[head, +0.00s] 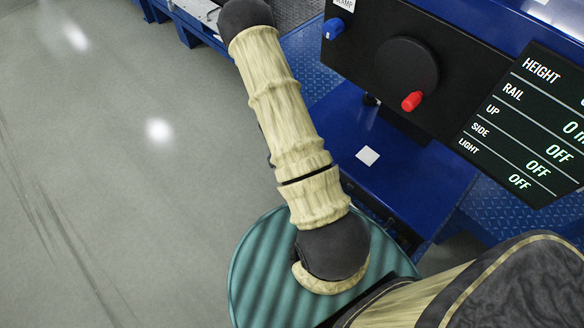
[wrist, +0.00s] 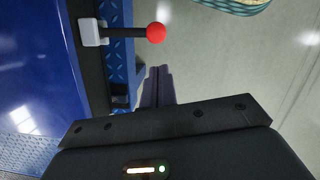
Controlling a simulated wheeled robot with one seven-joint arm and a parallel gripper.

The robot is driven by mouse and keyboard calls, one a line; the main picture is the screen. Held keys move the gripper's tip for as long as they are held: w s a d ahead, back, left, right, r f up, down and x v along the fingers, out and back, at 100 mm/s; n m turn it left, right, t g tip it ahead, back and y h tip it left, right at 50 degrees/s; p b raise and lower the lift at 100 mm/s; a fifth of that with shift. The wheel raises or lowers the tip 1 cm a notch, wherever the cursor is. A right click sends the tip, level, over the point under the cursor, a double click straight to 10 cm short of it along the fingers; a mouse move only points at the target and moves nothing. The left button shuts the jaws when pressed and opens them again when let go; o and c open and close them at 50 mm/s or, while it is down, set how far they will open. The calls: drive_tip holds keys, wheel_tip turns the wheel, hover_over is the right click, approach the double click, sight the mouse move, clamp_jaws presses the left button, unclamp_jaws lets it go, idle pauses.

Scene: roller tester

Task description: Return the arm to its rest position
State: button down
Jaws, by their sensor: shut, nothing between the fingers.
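My gripper (wrist: 158,72) shows in the wrist view with its two dark fingers together and nothing between them. It is outside the head view. My arm, in a cream sleeve with dark joints, runs in the head view from the lower right to the top, left of the blue machine (head: 405,185). In the wrist view the fingers point at the grey floor beside the machine's blue side (wrist: 35,60). A lever with a red ball (wrist: 155,32) on a pale block lies beyond the fingertips, apart from them in the picture.
The machine carries a black panel with a dark round dial (head: 405,65), a red handle (head: 412,101), a blue knob (head: 332,29) and a display (head: 530,125) reading SIDE OFF and LIGHT OFF. A white square (head: 367,155) lies on the blue surface. Open grey floor (head: 110,190) spreads to the left.

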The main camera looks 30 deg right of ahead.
drive_tip(key=shift+w+a+r, duration=0.1)
drive_tip(key=shift+w+r, duration=0.15)
drive_tip(key=shift+r, duration=0.35)
drive_tip(key=shift+w, duration=0.1)
drive_tip(key=shift+a, duration=0.1)
drive_tip(key=shift+s+d, duration=0.2)
